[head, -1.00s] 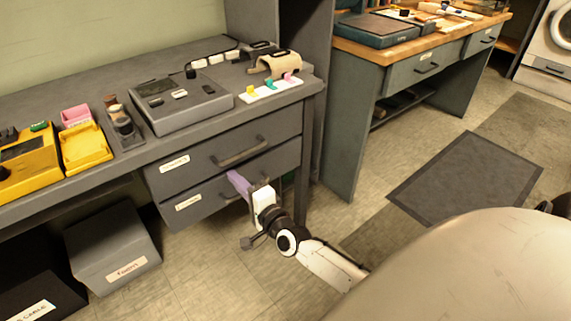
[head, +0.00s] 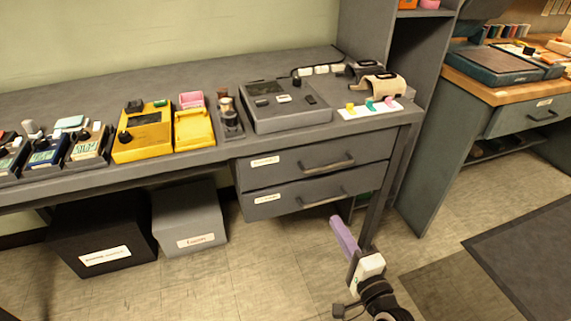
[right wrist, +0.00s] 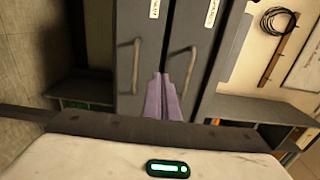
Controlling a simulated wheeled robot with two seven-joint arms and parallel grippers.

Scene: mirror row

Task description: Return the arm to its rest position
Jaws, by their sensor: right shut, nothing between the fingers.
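My right gripper (head: 343,236) is in the lower right of the head view, in front of the desk's drawers and below their handles. Its purple fingers are together and hold nothing. In the right wrist view the shut fingers (right wrist: 162,98) point toward the drawer fronts, between the two handles in the picture. The upper drawer (head: 310,162) and the lower drawer (head: 300,194) look shut. I cannot tell how far the fingertips are from them. My left gripper is not in view.
The grey desk (head: 190,168) carries a row of meters, a yellow case (head: 143,133) and a grey console (head: 285,106). A black bin (head: 100,235) and a grey bin (head: 188,218) stand under it. A wooden-topped bench (head: 490,93) is at the right. Floor in front is open.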

